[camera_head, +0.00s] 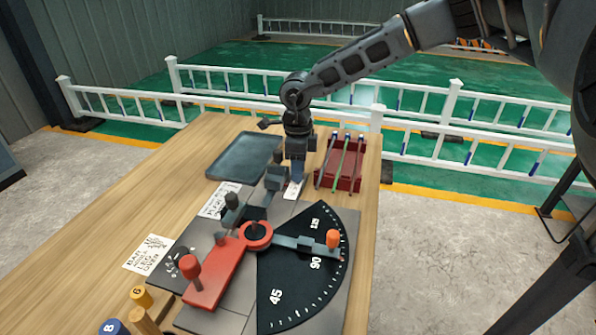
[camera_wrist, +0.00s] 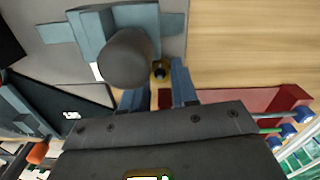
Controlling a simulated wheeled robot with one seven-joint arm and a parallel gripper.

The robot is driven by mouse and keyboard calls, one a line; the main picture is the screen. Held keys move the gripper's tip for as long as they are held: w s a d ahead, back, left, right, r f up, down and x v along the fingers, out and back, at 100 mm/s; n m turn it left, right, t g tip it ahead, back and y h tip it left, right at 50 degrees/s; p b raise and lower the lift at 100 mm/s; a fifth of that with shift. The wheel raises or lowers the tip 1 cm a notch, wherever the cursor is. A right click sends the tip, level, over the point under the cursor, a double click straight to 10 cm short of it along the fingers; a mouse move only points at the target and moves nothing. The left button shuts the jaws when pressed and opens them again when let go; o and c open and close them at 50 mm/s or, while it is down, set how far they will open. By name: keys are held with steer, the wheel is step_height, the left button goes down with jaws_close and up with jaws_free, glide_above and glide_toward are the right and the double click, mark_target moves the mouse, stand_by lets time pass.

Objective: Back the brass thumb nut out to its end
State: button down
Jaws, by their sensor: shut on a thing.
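The brass thumb nut (camera_wrist: 160,71) shows in the wrist view as a small dark-gold round piece beside a grey cylinder (camera_wrist: 125,58) on a blue-grey block (camera_wrist: 88,30). My gripper (camera_wrist: 157,86) has its two blue-grey fingers on either side of the nut and is shut on it. In the head view my gripper (camera_head: 296,178) points down beside the blue-grey block (camera_head: 274,178) at the far end of the bending fixture. The nut cannot be made out there. How far along its thread the nut sits cannot be told.
A black angle dial (camera_head: 310,265) with a red arm (camera_head: 215,280) and an orange knob (camera_head: 333,238) stands in front. A blue-grey tray (camera_head: 240,155) lies behind left, and a red rack (camera_head: 342,165) with rods behind right. Bare wooden tabletop (camera_head: 150,200) lies left.

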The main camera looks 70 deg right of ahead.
steer(key=shift+n, duration=0.5)
steer(key=c, duration=0.9)
jaws_free()
steer(key=shift+o, duration=0.2)
steer(key=shift+r+b, duration=0.5)
steer(key=shift+r, duration=3.4)
